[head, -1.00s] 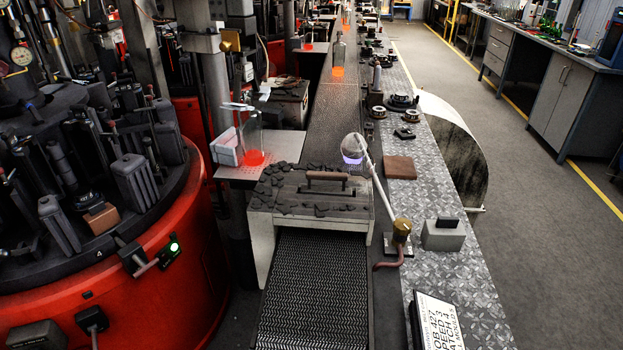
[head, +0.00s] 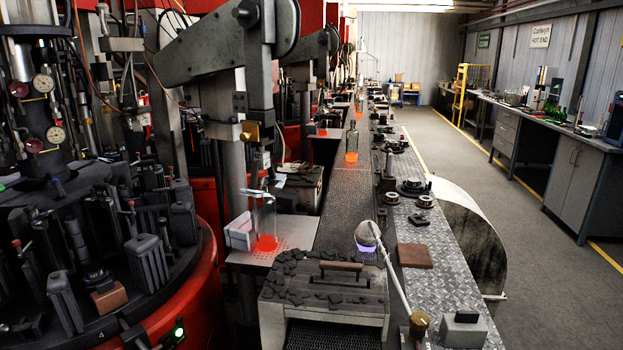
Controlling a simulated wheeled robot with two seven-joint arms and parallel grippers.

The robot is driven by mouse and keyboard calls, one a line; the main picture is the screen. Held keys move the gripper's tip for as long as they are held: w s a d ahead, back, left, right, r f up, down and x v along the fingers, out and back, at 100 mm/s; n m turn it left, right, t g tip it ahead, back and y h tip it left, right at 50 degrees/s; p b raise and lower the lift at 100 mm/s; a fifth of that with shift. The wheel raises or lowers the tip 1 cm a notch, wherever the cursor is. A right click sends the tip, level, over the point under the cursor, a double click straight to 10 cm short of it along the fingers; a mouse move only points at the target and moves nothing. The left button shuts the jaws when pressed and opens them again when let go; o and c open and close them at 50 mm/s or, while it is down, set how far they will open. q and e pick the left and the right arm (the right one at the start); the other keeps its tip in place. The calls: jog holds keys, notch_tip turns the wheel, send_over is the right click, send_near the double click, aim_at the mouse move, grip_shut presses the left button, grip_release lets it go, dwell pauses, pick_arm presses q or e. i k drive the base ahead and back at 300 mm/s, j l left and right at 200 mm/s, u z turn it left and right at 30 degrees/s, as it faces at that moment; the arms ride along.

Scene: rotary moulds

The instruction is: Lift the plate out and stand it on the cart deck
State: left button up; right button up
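Neither of my grippers is in the head view. I cannot tell for sure which thing is the task's plate. A flat brown square piece (head: 414,254) lies on the patterned metal ledge (head: 440,290) right of the conveyor. At the left, a round red-rimmed machine (head: 205,262) carries several dark upright mould blocks (head: 147,262) and a small brown block (head: 109,299). I cannot make out a cart or its deck in this view.
A grey box with a handle (head: 340,267) and dark lumps on top spans the conveyor (head: 335,205). A glass vessel with a glowing orange base (head: 264,222) stands on a perforated shelf (head: 290,256). Workbenches (head: 565,180) line the right wall. The grey floor between is clear.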

aim_at(95, 273)
jog(key=u, duration=1.35)
